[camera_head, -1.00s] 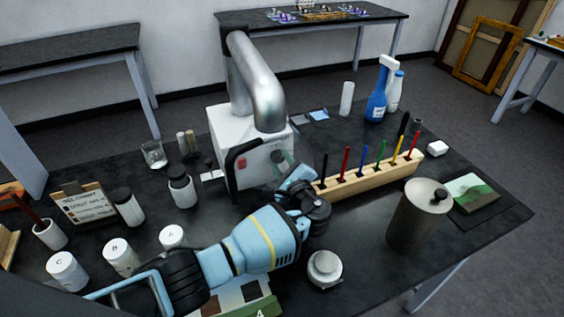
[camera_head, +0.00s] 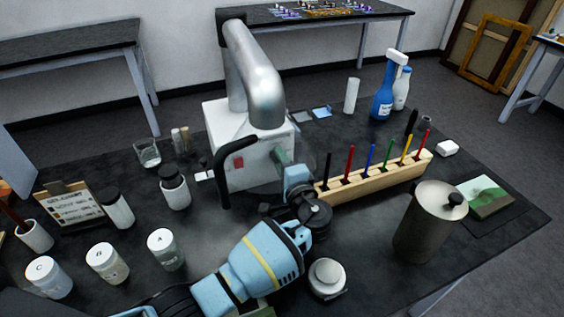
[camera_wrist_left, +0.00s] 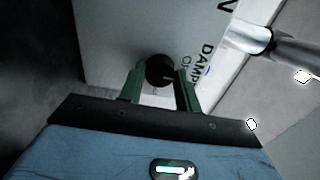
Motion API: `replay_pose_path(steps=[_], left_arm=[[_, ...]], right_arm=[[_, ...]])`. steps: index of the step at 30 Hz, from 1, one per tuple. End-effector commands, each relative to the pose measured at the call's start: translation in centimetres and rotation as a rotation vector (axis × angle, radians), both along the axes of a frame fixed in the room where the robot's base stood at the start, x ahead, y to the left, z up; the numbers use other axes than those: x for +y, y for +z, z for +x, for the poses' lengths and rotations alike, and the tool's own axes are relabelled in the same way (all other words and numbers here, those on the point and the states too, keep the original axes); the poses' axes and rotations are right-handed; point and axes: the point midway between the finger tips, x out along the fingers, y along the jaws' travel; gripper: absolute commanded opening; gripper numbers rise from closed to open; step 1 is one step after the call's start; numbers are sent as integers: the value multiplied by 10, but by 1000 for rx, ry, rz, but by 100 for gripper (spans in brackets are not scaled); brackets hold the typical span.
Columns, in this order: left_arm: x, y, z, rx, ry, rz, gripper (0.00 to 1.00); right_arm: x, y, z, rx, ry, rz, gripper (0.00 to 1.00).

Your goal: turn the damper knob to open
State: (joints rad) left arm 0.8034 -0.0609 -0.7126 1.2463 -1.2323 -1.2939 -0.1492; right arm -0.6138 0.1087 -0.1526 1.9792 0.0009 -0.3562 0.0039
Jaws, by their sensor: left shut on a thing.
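The white extractor box (camera_head: 225,122) with a silver duct stands in the middle of the dark table. My left gripper (camera_head: 284,157) reaches its front face from the lower right. In the left wrist view, the round black damper knob (camera_wrist_left: 160,70) sits between the green fingers of my left gripper (camera_wrist_left: 160,82), which are shut on it. Printed letters starting "DAMP" and "OP" (camera_wrist_left: 197,67) show on the panel right of the knob, partly cut off by a finger. In the head view the knob is hidden by the gripper. My right gripper is not in view.
A wooden rack (camera_head: 375,183) of coloured tools stands right of my gripper. A metal canister (camera_head: 425,225) and a small round lidded pot (camera_head: 327,278) stand near the front. Lidded jars (camera_head: 165,250) stand at the left.

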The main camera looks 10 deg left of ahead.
Motion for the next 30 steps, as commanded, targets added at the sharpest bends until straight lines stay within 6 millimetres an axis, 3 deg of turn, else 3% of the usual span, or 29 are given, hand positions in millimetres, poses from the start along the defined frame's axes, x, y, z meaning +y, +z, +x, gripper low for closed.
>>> replay_pose_path(steps=[17,18,22,30], left_arm=[[-1,-1,-1,-16,0,-29,10],[-1,-1,-1,-16,0,-29,36],[-1,-1,0,-16,-1,-29,53],[0,0,0,-16,0,-28,55]], right_arm=[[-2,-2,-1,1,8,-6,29],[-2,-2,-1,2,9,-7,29],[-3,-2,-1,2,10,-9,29],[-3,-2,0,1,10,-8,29]])
